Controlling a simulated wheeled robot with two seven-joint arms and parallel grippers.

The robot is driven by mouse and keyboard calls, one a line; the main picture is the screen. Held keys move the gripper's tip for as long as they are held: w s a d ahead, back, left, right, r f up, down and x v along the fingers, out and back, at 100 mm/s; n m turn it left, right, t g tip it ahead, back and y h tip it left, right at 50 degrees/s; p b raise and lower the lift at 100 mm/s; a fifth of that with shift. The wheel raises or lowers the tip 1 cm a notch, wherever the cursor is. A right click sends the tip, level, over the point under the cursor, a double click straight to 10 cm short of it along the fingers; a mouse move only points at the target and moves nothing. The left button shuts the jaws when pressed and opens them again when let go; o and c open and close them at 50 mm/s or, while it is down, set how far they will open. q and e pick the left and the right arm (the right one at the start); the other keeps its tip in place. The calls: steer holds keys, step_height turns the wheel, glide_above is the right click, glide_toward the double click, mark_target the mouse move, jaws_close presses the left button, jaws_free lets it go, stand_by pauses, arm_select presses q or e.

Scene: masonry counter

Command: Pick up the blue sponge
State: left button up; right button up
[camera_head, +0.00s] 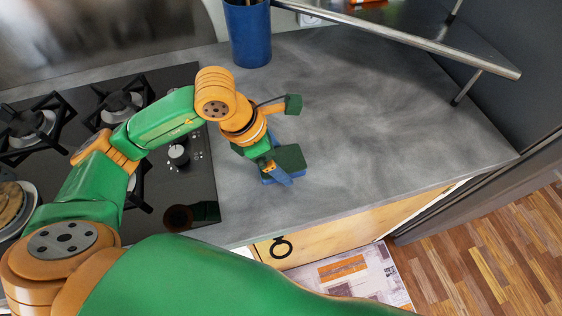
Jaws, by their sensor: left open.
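The blue sponge (291,157) lies on the grey counter just right of the cooktop. Its top looks dark green and its lower edge blue. My left gripper (279,173) is open, pointing down at the sponge. One finger shows in front of the sponge's near left side; the other finger is hidden. I cannot tell whether the finger touches the sponge. My right gripper is out of view.
A black cooktop (207,176) with burners lies left of the sponge. A blue cup (249,35) stands at the back. The grey counter (370,120) is clear right of the sponge.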

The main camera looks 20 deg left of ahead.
mark_target(286, 158)
arm_select(q)
steer(key=c, duration=1.1)
steer(key=shift+r, duration=0.1)
steer(key=shift+c, duration=0.3)
steer(key=shift+r+p, duration=0.3)
steer(key=shift+p, duration=0.35)
step_height(286, 158, up, 2)
steer(key=shift+r+b, duration=0.15)
steer(key=shift+b, duration=0.7)
steer(key=s+a+r+b, duration=0.1)
steer(key=s+a+r, duration=0.5)
steer(key=s+r, duration=0.4)
steer(key=shift+s+a+r+b, duration=0.25)
steer(key=shift+s+b, duration=0.15)
steer(key=shift+s, duration=0.85)
